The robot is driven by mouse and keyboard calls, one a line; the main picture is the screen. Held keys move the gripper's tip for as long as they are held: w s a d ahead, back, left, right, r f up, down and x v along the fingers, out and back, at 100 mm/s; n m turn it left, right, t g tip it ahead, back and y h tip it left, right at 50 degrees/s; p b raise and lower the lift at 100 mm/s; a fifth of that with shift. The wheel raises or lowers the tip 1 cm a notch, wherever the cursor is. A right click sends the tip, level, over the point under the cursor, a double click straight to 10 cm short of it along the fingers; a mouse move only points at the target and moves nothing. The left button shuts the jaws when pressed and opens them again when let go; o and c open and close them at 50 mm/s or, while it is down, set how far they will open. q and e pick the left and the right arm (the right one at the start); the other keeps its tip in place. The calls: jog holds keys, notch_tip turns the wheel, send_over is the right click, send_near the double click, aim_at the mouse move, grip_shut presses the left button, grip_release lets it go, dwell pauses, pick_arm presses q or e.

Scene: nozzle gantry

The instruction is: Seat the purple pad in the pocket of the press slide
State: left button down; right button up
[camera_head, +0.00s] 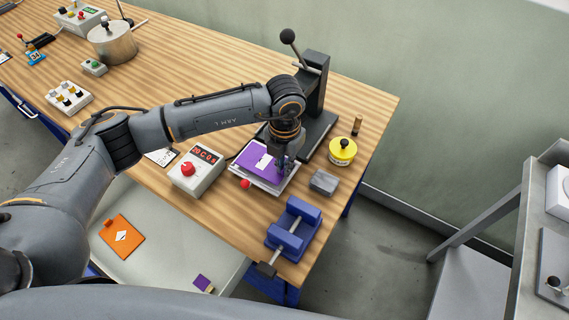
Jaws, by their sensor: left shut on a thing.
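The purple pad (256,161) is a flat purple piece. It lies at or just above the light slide plate (262,185) of the press (316,95), which has a dark upright column and a ball-ended lever. My left gripper (283,167) points down at the pad's right part and is shut on it. The gripper covers that part of the pad, and I cannot tell whether the pad sits down in the pocket. A red knob (245,184) shows at the plate's front left corner. My right gripper is not in view.
A control box (197,171) with a red button and digital display stands left of the slide. A blue vise (293,229), a grey block (323,182) and a yellow tin (342,151) stand to the right. An orange pad (121,237) lies on the lower pale surface.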

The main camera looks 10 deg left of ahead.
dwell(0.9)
pick_arm(q)
jog(key=shift+f+b, duration=0.75)
jog(key=shift+b, duration=0.25)
jog(key=shift+r, duration=0.1)
jog(key=c, duration=1.4)
grip_release()
jog(key=shift+r, duration=0.1)
jog(key=shift+r+p, duration=1.8)
jog(key=shift+r, duration=1.6)
